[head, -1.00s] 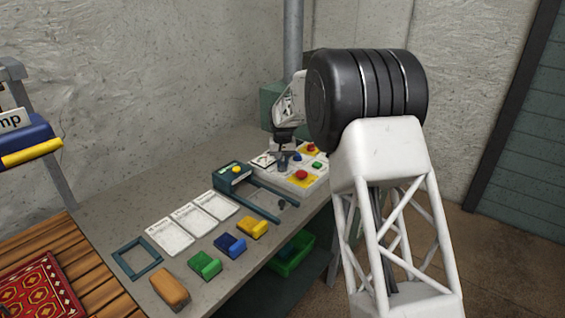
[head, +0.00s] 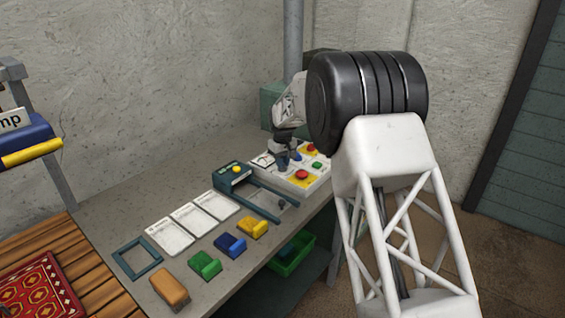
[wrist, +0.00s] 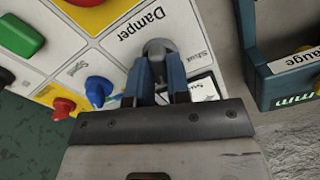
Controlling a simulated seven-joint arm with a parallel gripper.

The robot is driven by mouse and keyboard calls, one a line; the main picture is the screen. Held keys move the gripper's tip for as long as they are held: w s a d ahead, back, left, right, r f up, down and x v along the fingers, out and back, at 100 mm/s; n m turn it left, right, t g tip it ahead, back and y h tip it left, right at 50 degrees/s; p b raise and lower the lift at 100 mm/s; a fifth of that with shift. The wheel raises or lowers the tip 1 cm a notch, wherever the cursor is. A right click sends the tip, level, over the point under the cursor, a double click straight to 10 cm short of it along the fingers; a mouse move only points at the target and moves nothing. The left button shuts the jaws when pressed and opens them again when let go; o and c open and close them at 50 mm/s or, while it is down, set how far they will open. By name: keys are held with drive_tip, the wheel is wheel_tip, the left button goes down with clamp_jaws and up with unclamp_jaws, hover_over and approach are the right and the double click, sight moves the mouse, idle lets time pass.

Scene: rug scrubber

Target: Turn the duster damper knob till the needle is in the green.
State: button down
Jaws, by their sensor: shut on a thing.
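The damper knob (wrist: 158,47) is a round grey knob on a white panel, beside the printed word "Damper", in the wrist view. My gripper (wrist: 158,68) has its two blue fingers shut on it from either side. In the head view my gripper (head: 285,162) is down at the white control panel (head: 318,178), and the knob is hidden behind it. A white dial face (wrist: 205,88) shows partly behind the right finger in the wrist view. Its needle and green zone cannot be made out.
Red (head: 302,175) and green (head: 317,165) buttons sit on the panel, close to my gripper. Blue (wrist: 98,90) and red (wrist: 63,108) knobs lie left of my fingers. A teal gauge fixture (head: 232,174) stands in front, with cards and coloured blocks farther along the bench.

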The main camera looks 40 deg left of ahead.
drive_tip(key=shift+n, duration=1.3)
drive_tip(key=c, duration=1.1)
unclamp_jaws()
drive_tip(key=shift+r, duration=3.95)
